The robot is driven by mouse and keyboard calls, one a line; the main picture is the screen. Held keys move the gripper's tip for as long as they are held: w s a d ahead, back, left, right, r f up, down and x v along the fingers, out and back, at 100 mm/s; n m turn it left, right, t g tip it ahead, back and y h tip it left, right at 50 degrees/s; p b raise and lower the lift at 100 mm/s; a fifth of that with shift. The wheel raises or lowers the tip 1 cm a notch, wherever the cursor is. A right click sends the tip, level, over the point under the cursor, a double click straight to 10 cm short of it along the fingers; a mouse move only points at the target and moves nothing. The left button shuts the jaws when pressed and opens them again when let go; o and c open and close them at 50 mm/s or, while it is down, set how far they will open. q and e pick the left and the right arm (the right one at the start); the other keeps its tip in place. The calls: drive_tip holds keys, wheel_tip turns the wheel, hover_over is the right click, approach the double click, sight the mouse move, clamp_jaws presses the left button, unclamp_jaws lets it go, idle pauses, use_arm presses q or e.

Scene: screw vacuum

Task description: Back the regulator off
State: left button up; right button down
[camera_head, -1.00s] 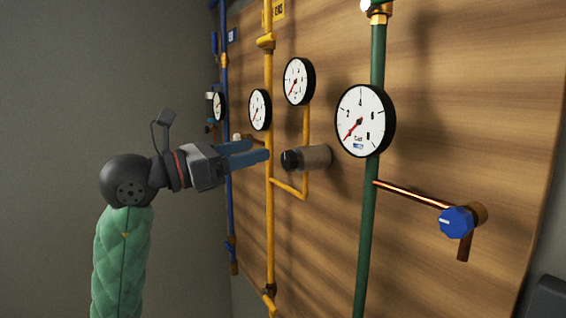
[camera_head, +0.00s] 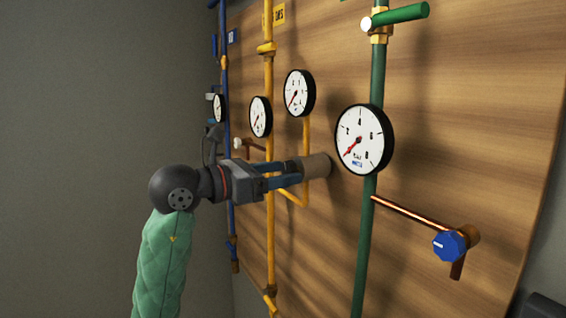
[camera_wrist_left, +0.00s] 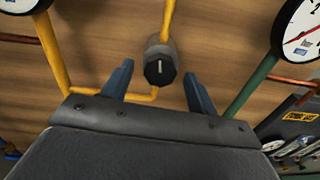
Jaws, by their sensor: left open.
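The regulator (camera_head: 316,166) is a grey-brown cylinder on the yellow pipework of the wooden board. In the left wrist view its black knob (camera_wrist_left: 160,68) with a pale mark faces me, between and a little beyond my two blue fingers. My left gripper (camera_head: 290,172) is open, its fingers pointing at the regulator; in the head view they hide most of the knob. In the wrist view there is a gap on both sides of the knob, and I see no contact. My right gripper is not in view.
Gauges sit close above the regulator, one of them (camera_head: 299,93) on the yellow line. A green pipe (camera_head: 368,225) with a larger gauge (camera_head: 363,139) stands to the right. A blue knob (camera_head: 449,245) ends a copper branch. A yellow pipe (camera_head: 269,240) runs behind my gripper.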

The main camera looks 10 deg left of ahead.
use_arm(q)
drive_tip(key=shift+w+d, duration=0.35)
drive_tip(key=shift+d, duration=0.05)
drive_tip(key=c, duration=1)
drive_tip(key=shift+n, duration=0.3)
